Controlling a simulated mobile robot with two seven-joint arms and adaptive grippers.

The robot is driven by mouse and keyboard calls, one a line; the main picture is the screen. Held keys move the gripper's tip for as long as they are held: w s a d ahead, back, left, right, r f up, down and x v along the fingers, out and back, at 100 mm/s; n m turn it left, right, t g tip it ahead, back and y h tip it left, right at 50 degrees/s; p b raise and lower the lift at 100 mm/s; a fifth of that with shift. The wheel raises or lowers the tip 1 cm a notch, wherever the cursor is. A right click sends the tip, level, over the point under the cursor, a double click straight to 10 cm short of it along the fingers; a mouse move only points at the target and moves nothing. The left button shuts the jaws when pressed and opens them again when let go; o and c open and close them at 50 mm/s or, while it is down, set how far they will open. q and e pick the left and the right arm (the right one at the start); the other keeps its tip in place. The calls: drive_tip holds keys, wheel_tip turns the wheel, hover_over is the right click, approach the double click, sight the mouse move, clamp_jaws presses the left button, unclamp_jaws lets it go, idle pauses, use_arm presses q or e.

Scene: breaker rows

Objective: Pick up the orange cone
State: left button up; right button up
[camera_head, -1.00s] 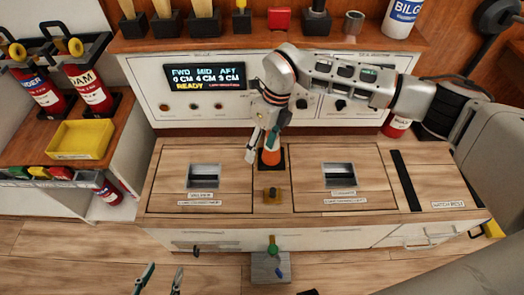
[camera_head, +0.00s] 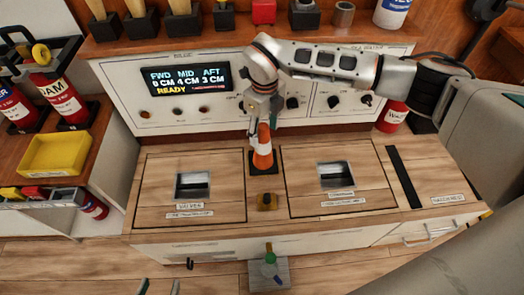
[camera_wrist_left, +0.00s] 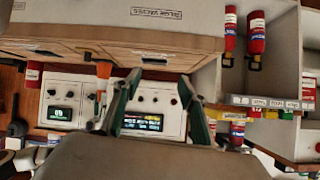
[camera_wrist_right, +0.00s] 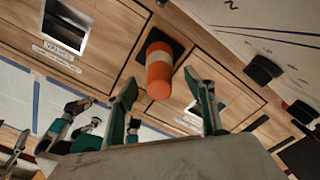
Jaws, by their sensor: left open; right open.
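The orange cone (camera_head: 263,154) with a white band stands upright on a black square base on the wooden counter (camera_head: 323,223), between two hatches. My right gripper (camera_head: 262,126) is over the cone, pointing down, its fingers partly hidden at the cone's top. In the right wrist view the cone (camera_wrist_right: 159,72) shows between the open fingers of the right gripper (camera_wrist_right: 160,86); I cannot tell whether they touch it. My left gripper (camera_head: 159,288) is at the bottom edge, with only its fingertips showing. In the left wrist view the left gripper (camera_wrist_left: 160,80) is open and empty.
A display panel (camera_head: 187,79) with knobs stands behind the cone. A yellow tray (camera_head: 54,155) and red extinguishers (camera_head: 62,98) are at the left. A white container (camera_head: 394,12) stands on the upper shelf.

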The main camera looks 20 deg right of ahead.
sight(263, 146)
wheel_tip(263, 146, down, 4)
drive_tip(key=shift+a+r+b, duration=0.1)
drive_tip(key=shift+b, duration=0.4)
drive_tip(key=shift+w+f, duration=0.1)
drive_tip(key=shift+f, duration=0.1)
drive_tip(key=shift+r, duration=0.15)
drive_tip(key=c, duration=1.4)
use_arm(q)
drive_tip(key=shift+w+d+r, duration=0.5)
drive_tip(key=shift+d, duration=0.3)
use_arm(e)
clamp_jaws()
